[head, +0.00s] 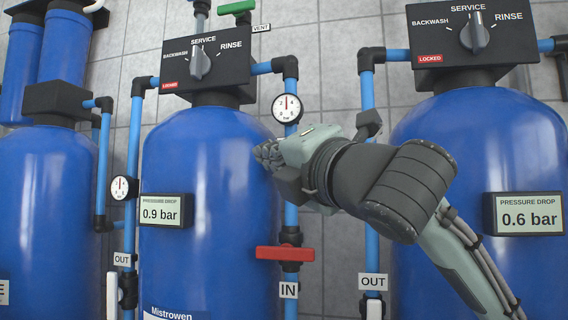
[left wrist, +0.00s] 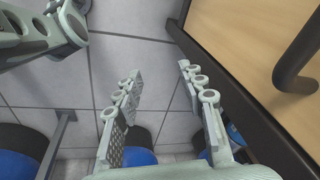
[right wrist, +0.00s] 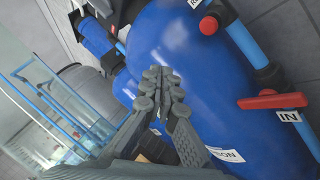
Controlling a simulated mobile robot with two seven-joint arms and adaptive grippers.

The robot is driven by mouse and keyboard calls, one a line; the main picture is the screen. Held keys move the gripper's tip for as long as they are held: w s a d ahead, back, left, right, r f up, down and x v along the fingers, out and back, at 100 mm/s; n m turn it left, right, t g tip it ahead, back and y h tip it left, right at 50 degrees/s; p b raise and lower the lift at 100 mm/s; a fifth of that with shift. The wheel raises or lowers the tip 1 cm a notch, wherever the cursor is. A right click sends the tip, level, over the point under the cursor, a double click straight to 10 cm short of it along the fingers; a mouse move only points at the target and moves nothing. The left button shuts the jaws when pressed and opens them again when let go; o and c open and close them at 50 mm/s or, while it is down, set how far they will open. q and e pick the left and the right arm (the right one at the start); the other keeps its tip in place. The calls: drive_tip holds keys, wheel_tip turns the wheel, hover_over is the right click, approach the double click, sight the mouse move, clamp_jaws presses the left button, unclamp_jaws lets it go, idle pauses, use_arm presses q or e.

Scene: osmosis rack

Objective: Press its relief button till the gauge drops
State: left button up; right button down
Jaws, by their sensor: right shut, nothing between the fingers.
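The middle blue tank (head: 205,250) carries a 0.9 bar pressure display (head: 167,211). A round gauge (head: 287,108) is on the inlet pipe at its right, its needle pointing about straight up. A small red round button (right wrist: 208,25) on a dark fitting of that pipe shows in the right wrist view; in the head view my right arm hides that spot. My right gripper (head: 266,155) is shut and empty in front of the tank's right side, below the gauge. In the right wrist view its fingertips (right wrist: 161,88) are apart from the button. My left gripper (left wrist: 160,95) is open and empty, away from the tanks.
A red valve handle (head: 285,253) crosses the inlet pipe below my right gripper. Another blue tank (head: 480,150) reading 0.6 bar stands at the right, and one (head: 45,200) at the left. A wooden panel (left wrist: 250,35) with dark edging is close to my left gripper.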

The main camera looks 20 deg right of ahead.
use_arm(q)
drive_tip(key=w+r+b, duration=0.1)
drive_tip(key=w+r, duration=0.2)
drive_tip(key=r, duration=0.2)
drive_tip(key=shift+w+d+r+t, duration=0.15)
drive_tip(key=shift+d+r+t, duration=0.15)
drive_tip(key=shift+d+t, duration=0.1)
use_arm(e)
drive_tip(key=w+d, duration=0.4)
drive_tip(key=w, duration=0.3)
drive_tip(key=shift+d, duration=0.35)
use_arm(q)
drive_tip(key=shift+r, duration=0.1)
use_arm(e)
drive_tip(key=shift+w, duration=0.1)
use_arm(q)
drive_tip(key=shift+r, duration=0.25)
use_arm(e)
drive_tip(key=shift+w+d, duration=0.25)
